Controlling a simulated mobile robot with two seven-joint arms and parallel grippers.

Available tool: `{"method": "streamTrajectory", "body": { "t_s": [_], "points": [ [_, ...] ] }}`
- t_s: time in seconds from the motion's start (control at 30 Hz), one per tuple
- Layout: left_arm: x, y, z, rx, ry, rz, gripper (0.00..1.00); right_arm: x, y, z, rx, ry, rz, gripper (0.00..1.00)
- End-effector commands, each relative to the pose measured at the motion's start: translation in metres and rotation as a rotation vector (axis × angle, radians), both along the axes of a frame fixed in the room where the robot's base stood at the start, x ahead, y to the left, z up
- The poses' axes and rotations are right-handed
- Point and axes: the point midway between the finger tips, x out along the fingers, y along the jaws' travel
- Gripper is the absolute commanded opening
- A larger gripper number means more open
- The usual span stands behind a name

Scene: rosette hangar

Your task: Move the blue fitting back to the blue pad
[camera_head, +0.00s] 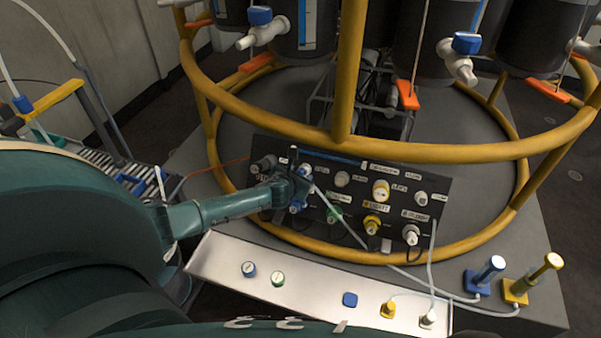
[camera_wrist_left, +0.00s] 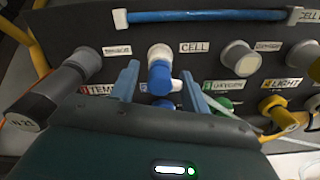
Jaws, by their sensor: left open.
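My left gripper (camera_wrist_left: 160,90) is open, with one finger on each side of the fitting. In the head view my left gripper (camera_head: 294,186) reaches the panel's left part and partly hides the fitting (camera_head: 297,207). The blue pad (camera_head: 350,299) lies bare on the light metal shelf in front of the panel. My right gripper is not visible.
The black panel (camera_head: 447,187) carries several other ports and fittings. Yellow (camera_head: 388,309) and white (camera_head: 428,318) fittings stand on the shelf (camera_head: 315,294) right of the pad. A yellow ring frame (camera_head: 343,60) surrounds the panel. A pale cable (camera_head: 385,262) crosses the panel's front.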

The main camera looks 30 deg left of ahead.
Motion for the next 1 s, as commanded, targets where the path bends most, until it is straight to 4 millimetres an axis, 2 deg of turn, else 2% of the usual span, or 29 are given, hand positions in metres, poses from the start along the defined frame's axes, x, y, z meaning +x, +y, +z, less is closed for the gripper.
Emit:
{"method": "streamTrajectory", "body": {
  "t_s": [0.93, 1.0],
  "points": [
    [0.0000, 0.0000, -0.0002, 0.001, 0.000, -0.001, 0.46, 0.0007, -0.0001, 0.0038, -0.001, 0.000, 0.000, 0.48],
    [0.0000, 0.0000, -0.0002, 0.001, 0.000, -0.001, 0.41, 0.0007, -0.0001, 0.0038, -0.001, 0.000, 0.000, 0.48]
  ]
}}
